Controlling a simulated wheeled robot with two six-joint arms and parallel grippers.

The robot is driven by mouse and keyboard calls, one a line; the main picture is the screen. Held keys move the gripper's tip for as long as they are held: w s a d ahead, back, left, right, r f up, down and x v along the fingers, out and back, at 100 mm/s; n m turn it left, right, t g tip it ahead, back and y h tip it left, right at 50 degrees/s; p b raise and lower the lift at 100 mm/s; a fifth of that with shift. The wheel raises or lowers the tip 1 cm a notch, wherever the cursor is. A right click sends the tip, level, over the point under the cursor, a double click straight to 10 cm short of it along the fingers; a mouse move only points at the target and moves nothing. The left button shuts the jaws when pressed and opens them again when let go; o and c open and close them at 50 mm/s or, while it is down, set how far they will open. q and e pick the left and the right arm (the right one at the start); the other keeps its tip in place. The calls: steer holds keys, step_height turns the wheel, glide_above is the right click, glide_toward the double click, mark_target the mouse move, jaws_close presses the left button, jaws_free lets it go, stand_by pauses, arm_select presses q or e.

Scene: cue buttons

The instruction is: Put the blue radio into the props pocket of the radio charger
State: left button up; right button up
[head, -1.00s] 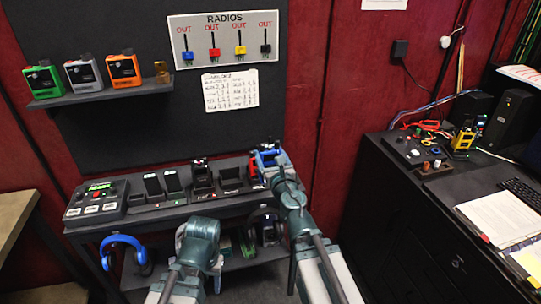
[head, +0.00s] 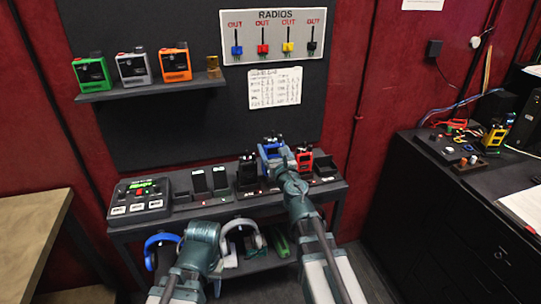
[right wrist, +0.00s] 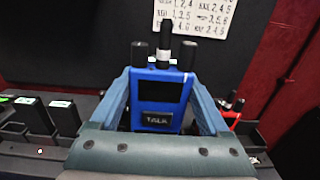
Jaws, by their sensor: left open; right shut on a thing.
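The blue radio (head: 271,151) is upright in my right gripper (head: 277,158). In the right wrist view the radio (right wrist: 160,95) stands between the two fingers, its antenna and knobs on top. It is at the radio charger (head: 182,197), between a black radio (head: 247,172) and a red radio (head: 304,161) standing there. Its lower end and the pocket under it are hidden, so I cannot tell whether it is seated. The pocket labels are too small to read. My left gripper (head: 203,232) is open, low in front of the bench, its fingers mostly hidden.
A control box (head: 140,197) with buttons stands left of the charger. Green, grey and orange radios stand on a wall shelf (head: 150,88). An empty pocket (head: 325,167) is right of the red radio.

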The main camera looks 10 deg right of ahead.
steer(key=w+d+f+b, duration=0.3)
steer(key=w+f, duration=0.1)
steer(key=w, duration=0.2)
steer(key=shift+w+b, duration=0.3)
steer(key=shift+b, duration=0.1)
steer(key=shift+f+b, duration=0.3)
steer(key=shift+f, duration=0.1)
stand_by(0.8)
steer(key=shift+f+b, duration=2.7)
steer(key=shift+f, duration=0.05)
steer(key=o, duration=1.4)
steer(key=shift+s, duration=0.2)
